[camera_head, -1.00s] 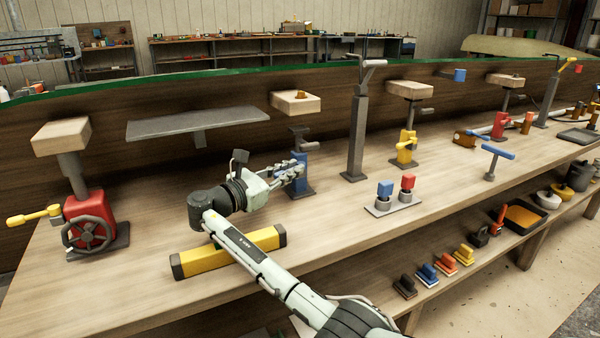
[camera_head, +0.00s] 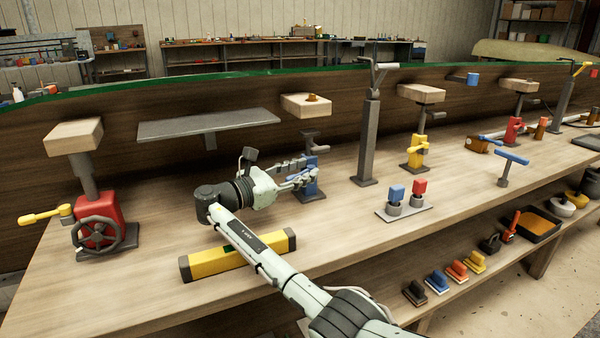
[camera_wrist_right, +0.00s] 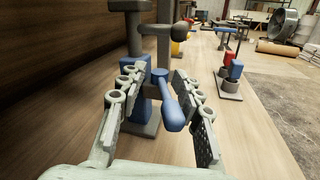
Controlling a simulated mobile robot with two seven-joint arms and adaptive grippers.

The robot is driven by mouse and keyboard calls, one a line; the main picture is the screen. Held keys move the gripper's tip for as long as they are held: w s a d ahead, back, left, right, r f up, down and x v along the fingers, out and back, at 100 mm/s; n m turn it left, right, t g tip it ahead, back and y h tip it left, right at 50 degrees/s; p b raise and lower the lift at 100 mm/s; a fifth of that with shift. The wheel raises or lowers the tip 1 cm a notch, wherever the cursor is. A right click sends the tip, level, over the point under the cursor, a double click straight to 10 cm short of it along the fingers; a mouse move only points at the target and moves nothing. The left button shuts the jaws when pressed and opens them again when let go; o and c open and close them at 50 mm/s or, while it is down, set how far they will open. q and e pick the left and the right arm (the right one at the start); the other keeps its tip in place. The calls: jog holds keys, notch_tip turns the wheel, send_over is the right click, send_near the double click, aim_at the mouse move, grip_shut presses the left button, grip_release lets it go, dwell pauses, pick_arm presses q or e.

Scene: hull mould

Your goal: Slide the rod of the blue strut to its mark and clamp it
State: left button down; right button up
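The blue strut (camera_head: 312,183) stands upright on its dark base on the bench. Its grey rod rises from the blue body to a dark head with a side knob (camera_wrist_right: 176,30). My right gripper (camera_wrist_right: 160,105) is open at the strut. In the right wrist view the strut's blue lever (camera_wrist_right: 174,114) lies between its two fingers and points towards the camera; no firm grip shows. I cannot make out the rod's mark. My left gripper is not in view.
A yellow bar with black ends (camera_head: 235,258) lies under my right arm. A red strut with a handwheel (camera_head: 98,222), a grey post (camera_head: 369,140) and a yellow strut (camera_head: 416,150) stand nearby. A plate with blue and red knobs (camera_head: 405,210) lies to the right.

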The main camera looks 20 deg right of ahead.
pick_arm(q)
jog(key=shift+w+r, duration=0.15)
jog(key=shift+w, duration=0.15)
pick_arm(e)
jog(key=shift+s+a+f, duration=0.1)
jog(key=shift+a+f, duration=0.05)
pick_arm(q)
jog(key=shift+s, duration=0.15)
pick_arm(e)
jog(key=v, duration=1.1)
jog(key=shift+s+a, duration=0.15)
jog(key=shift+a, duration=0.2)
jog(key=shift+c, duration=0.2)
